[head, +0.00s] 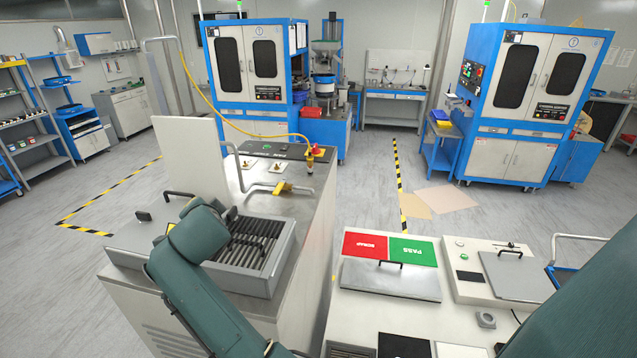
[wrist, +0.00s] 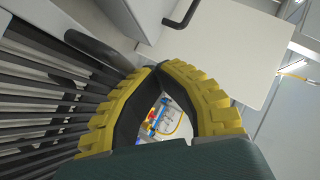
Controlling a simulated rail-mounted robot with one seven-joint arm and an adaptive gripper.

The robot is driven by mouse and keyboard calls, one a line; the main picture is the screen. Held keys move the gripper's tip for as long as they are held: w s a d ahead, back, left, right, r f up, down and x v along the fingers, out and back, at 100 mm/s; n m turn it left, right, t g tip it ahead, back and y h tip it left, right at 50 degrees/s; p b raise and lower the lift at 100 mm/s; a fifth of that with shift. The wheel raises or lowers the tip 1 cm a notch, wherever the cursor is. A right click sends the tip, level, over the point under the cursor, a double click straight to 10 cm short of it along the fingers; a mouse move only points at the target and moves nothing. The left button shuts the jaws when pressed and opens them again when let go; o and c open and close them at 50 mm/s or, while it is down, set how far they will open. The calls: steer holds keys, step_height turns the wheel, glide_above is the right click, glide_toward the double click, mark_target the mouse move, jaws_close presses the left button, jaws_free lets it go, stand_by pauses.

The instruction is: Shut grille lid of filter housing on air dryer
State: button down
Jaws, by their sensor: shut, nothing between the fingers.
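The filter housing is a grey metal box (head: 257,287) on top of the air dryer cabinet (head: 315,215) in the head view. Dark parallel bars (head: 258,238) show inside its rim. They also fill the left of the wrist view (wrist: 40,85). I cannot tell whether these bars are the grille lid or filter parts under it. A flat grey panel with a black handle (head: 143,215) lies left of my arm. My gripper (wrist: 155,70) has yellow padded fingers with tips together and nothing between them, beside the bars. In the head view my arm hides the fingers and part of the housing.
A pale upright panel (head: 180,145) stands behind the housing. A bent metal pipe and brass valve (head: 282,188) stand on the cabinet to the right. A bench with red and green pads (head: 412,251) and a handled grey lid (head: 390,281) is at right. Open floor lies behind.

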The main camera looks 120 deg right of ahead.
steer(key=shift+f, duration=0.3)
steer(key=w+a+r, duration=0.4)
steer(key=w+r, duration=0.2)
steer(key=r, duration=0.5)
steer(key=shift+r, duration=0.2)
steer(key=shift+w+a, duration=0.15)
